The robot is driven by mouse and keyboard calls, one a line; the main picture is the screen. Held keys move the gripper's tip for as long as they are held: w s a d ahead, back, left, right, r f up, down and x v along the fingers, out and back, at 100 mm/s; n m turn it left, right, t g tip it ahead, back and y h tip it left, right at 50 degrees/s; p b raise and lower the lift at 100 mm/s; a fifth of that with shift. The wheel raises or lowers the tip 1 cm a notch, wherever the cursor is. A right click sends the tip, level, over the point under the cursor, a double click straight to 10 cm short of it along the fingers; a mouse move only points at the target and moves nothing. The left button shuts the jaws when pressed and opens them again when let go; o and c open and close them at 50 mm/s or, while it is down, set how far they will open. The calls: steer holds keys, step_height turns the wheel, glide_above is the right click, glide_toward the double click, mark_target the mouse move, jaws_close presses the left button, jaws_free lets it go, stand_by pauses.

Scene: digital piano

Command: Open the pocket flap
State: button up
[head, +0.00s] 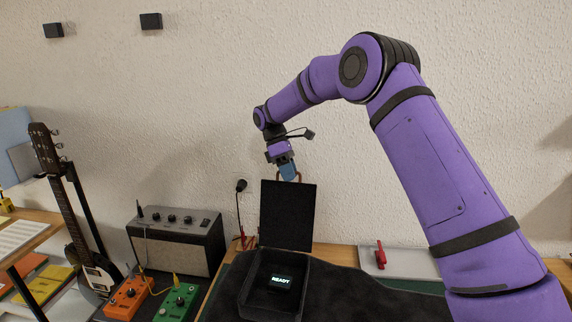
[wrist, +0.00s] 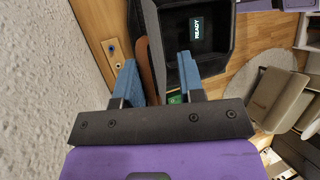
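A black case (head: 272,302) lies open on the dark cloth. Its lid or flap (head: 286,215) stands nearly upright, and I cannot tell whether this is the pocket flap. Inside is a small screen (head: 281,282) reading READY, also visible in the wrist view (wrist: 197,28). A brown strap or handle (wrist: 147,72) shows at the lid's upper edge. My gripper (head: 288,174), with blue fingers, is just above and behind the lid's top edge. In the wrist view my gripper (wrist: 157,60) is open, with the brown strap and the dark lid edge between its fingers and visible gaps around them.
The textured wall is close behind my gripper. An amplifier (head: 176,241), an orange pedal (head: 128,299), a green pedal (head: 178,302) and a guitar (head: 75,220) stand at left. A red object (head: 380,255) lies on a pale tray at right.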

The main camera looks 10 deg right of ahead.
steer(key=v, duration=1)
steer(key=shift+r, duration=0.15)
